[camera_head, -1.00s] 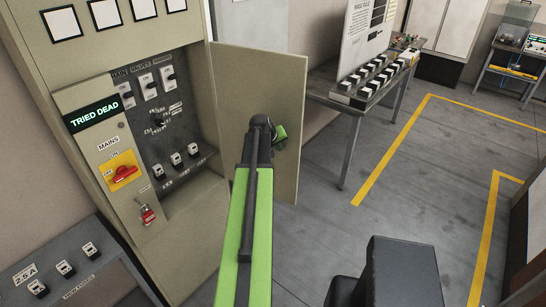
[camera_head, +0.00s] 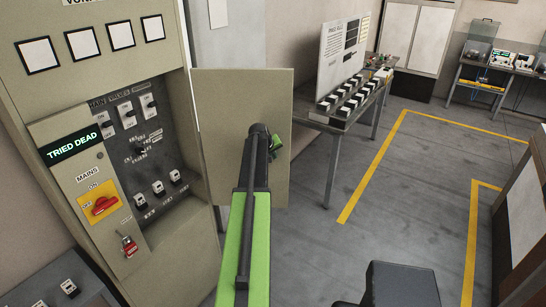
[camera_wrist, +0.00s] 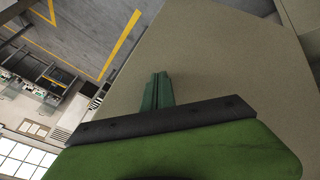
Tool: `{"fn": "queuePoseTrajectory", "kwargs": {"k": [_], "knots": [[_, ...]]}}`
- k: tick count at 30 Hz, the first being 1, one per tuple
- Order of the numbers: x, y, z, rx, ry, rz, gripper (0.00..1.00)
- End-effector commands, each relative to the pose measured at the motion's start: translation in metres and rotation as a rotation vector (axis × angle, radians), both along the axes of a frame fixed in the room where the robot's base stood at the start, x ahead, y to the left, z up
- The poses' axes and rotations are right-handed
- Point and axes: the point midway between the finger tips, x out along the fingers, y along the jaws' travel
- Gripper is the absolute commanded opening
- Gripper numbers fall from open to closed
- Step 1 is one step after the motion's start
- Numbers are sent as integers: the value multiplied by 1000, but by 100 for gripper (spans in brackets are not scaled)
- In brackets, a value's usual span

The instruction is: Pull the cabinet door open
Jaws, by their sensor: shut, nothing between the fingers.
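The cabinet (camera_head: 105,70) stands at the left in the head view. Its beige door (camera_head: 232,95) stands swung wide open on the cabinet's right side, showing the panel of switches inside (camera_head: 150,145). In the wrist view the inner or outer face of the door (camera_wrist: 215,60) fills the middle and right. My gripper (camera_head: 275,147) is at the door's face in the head view, partly hidden by my arm. In the wrist view its green fingers (camera_wrist: 157,90) are together and empty, in front of the door. I cannot tell whether they touch it.
A bench with rows of dark blocks (camera_head: 345,105) and an upright board stands beyond the door. Yellow floor lines (camera_head: 372,165) mark the open grey floor at the right. A red padlock (camera_head: 129,246) hangs under the yellow mains switch (camera_head: 99,203).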

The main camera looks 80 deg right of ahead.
Motion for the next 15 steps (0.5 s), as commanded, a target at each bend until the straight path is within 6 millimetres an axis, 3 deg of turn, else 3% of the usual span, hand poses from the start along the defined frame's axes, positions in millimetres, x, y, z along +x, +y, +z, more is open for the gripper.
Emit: {"fn": "queuePoseTrajectory", "kwargs": {"k": [10, 15], "knots": [[0, 5, 0, 1, 0, 1, 0], [0, 29, 0, 0, 0, 5, 0]]}}
